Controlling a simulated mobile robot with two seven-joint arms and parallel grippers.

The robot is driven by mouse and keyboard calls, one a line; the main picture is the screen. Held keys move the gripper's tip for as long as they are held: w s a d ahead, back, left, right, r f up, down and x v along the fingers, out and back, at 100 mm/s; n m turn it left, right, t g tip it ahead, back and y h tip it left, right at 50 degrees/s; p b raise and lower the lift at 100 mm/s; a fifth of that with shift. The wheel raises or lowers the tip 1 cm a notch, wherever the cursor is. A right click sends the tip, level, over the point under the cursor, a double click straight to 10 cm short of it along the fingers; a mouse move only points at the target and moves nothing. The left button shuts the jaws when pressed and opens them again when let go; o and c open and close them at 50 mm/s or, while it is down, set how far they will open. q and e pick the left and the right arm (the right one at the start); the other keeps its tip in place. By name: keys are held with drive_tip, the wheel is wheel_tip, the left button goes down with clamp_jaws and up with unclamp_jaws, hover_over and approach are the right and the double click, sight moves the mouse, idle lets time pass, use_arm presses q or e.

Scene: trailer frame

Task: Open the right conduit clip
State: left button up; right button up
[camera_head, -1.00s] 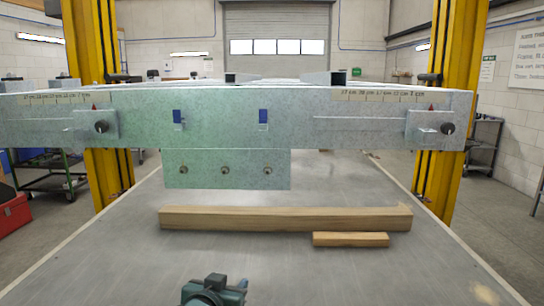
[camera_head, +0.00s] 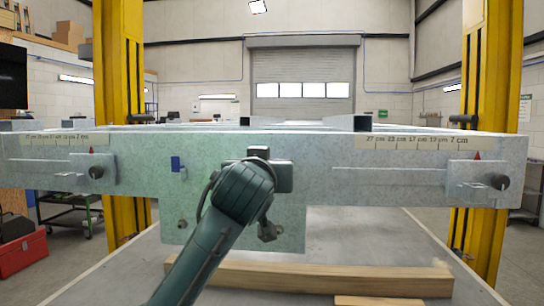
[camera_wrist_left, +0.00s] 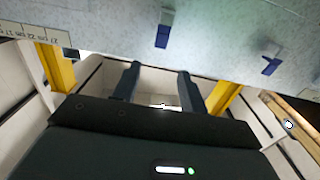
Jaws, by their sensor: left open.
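Two blue conduit clips sit on the front face of the grey metal beam. The left clip (camera_head: 178,163) shows in the head view. The right clip is hidden there behind my left gripper (camera_head: 272,172), whose arm rises from the bottom. The wrist view looks upside down; in it the right clip (camera_wrist_left: 163,30) is a blue tab just beyond the fingers, and the left clip (camera_wrist_left: 271,64) is farther off to the right. My left gripper (camera_wrist_left: 159,70) is open and empty, its two fingers apart, with no visible contact with the clip. My right gripper is not in view.
The grey beam (camera_head: 335,165) crosses the view, with a bolted plate (camera_head: 292,225) below its middle. Knobbed stops stand at the left (camera_head: 96,172) and right (camera_head: 490,182). A long timber (camera_head: 340,278) lies on the table. Yellow posts (camera_head: 122,110) stand behind both sides.

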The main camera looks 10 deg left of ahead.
use_arm(q)
drive_tip(key=w+p, duration=0.2)
drive_tip(key=w, duration=0.6)
drive_tip(key=shift+w, duration=0.4)
drive_tip(key=shift+c, duration=0.4)
drive_tip(key=shift+f, duration=0.1)
clamp_jaws()
